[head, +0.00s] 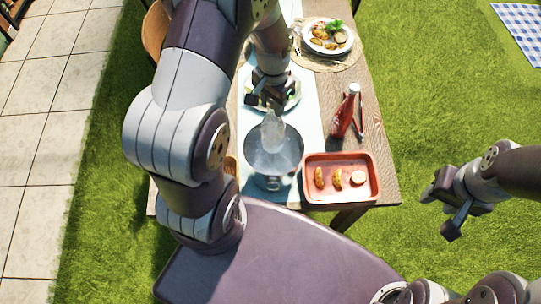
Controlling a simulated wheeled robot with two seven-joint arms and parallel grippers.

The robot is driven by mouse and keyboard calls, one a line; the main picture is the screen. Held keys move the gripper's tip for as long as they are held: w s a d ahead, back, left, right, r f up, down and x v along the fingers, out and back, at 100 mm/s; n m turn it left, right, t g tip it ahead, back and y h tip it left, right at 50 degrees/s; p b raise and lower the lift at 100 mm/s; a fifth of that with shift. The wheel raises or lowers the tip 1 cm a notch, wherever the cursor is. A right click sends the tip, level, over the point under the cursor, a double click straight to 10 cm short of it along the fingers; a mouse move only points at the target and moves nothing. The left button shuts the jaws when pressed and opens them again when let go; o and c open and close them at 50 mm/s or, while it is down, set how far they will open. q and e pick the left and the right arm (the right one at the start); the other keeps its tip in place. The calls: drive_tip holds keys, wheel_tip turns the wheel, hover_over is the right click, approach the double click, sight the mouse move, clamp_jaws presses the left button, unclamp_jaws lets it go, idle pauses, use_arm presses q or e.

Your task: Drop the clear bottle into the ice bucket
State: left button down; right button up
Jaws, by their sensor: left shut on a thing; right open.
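The clear bottle (272,132) hangs upright below my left gripper (266,100), which is shut on its top. The bottle is over the grey ice bucket (272,180), and its lower part appears within the bucket's opening. I cannot tell whether it touches the bucket's inside. The bucket stands at the near end of the wooden table. My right gripper (447,212) is open and empty, out over the grass to the right of the table.
A red tray (313,194) with several food pieces lies right of the bucket. A red bottle (345,112) stands behind the tray. A white plate (291,101) is partly hidden behind my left gripper. A plate with food (328,46) is at the far right.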

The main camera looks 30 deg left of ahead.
use_arm(q)
drive_tip(key=shift+d+f+b, duration=0.1)
drive_tip(key=shift+f+b, duration=0.2)
drive_tip(key=shift+f, duration=0.15)
wheel_tip(320, 180, down, 5)
drive_tip(key=b, duration=0.4)
drive_tip(key=shift+r, duration=0.1)
drive_tip(key=c, duration=0.7)
unclamp_jaws()
drive_tip(key=shift+s, duration=0.1)
wheel_tip(320, 180, up, 13)
drive_tip(key=shift+f+b, duration=0.1)
drive_tip(key=shift+b, duration=1.15)
